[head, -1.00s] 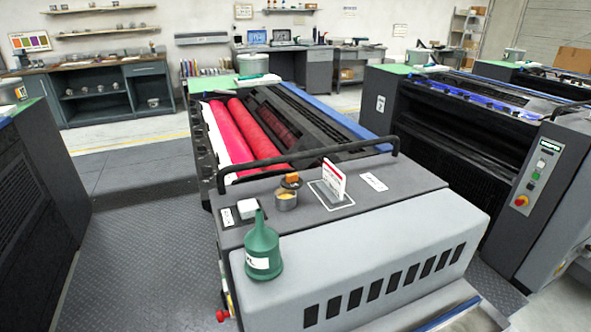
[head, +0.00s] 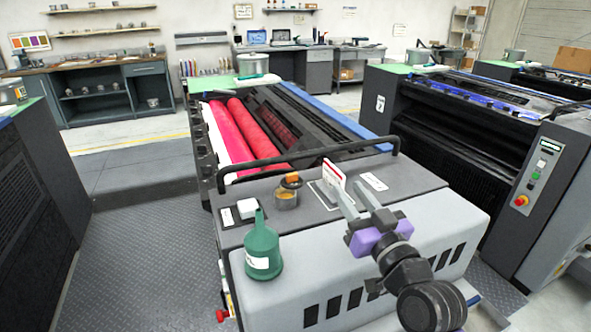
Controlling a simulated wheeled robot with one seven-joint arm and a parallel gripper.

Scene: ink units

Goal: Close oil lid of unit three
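A small metal oil cup (head: 285,200) stands on the grey top of the near printing unit (head: 400,195). Its orange-topped lid (head: 291,180) is raised at the back of the cup, and orange-yellow shows in the mouth. My gripper (head: 343,189), with a purple body, is over the unit's right part, to the right of the cup and apart from it. Its two grey fingers point away and leftward, spread, with nothing seen between them. They partly cover a red-and-white card.
A green oil can (head: 263,250) with a spout stands in front of the cup. A white button box (head: 247,209) is left of it. A black rail (head: 300,155) crosses behind the cup. Another unit (head: 450,130) stands at right.

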